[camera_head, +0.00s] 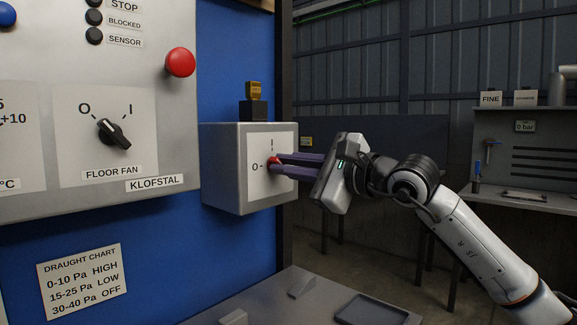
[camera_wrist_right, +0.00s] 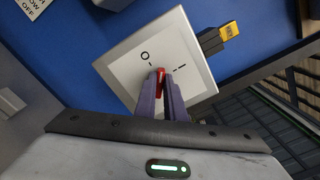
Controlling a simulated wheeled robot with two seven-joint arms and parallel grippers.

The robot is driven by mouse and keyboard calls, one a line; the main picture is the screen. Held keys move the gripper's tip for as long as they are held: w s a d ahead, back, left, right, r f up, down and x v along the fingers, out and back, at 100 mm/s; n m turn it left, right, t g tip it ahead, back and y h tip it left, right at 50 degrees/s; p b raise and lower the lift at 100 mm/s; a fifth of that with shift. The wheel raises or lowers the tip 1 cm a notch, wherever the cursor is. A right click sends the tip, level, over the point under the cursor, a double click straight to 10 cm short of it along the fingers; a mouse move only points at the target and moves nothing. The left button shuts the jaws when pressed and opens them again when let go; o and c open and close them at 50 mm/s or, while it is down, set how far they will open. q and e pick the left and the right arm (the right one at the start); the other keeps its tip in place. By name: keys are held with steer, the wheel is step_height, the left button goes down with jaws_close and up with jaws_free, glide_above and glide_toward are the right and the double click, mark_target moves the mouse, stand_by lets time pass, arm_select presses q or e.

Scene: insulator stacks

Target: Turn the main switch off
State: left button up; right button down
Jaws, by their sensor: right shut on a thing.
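The main switch is a red handle (camera_head: 273,161) on the white face of a grey box (camera_head: 226,170) fixed to the blue panel. The face has a 0 mark at the left and an I mark at the top. My right gripper (camera_head: 275,165) comes in from the right, with its purple fingers shut on the red handle. In the right wrist view the red handle (camera_wrist_right: 161,75) shows between the fingertips. The fingers hide most of it, so I cannot tell which mark it points to. My left gripper is not in view.
A grey control panel (camera_head: 150,195) with a floor fan knob (camera_head: 115,133) and red button (camera_head: 180,62) stands at the left. A dark tray (camera_head: 372,311) lies below on a grey surface.

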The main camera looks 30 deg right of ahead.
steer(key=shift+d+n, duration=0.1)
steer(key=shift+n, duration=3.7)
steer(key=shift+r, duration=0.1)
steer(key=c, duration=1.8)
jaws_free()
steer(key=shift+w, duration=0.1)
steer(key=shift+c, duration=0.2)
arm_select(q)
steer(key=b, duration=0.1)
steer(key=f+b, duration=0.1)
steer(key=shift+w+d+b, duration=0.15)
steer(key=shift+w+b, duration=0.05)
steer(key=shift+b, duration=0.2)
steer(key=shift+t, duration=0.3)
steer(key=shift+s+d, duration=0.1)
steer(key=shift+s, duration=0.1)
arm_select(e)
steer(key=v, duration=1)
steer(key=shift+f, duration=0.35)
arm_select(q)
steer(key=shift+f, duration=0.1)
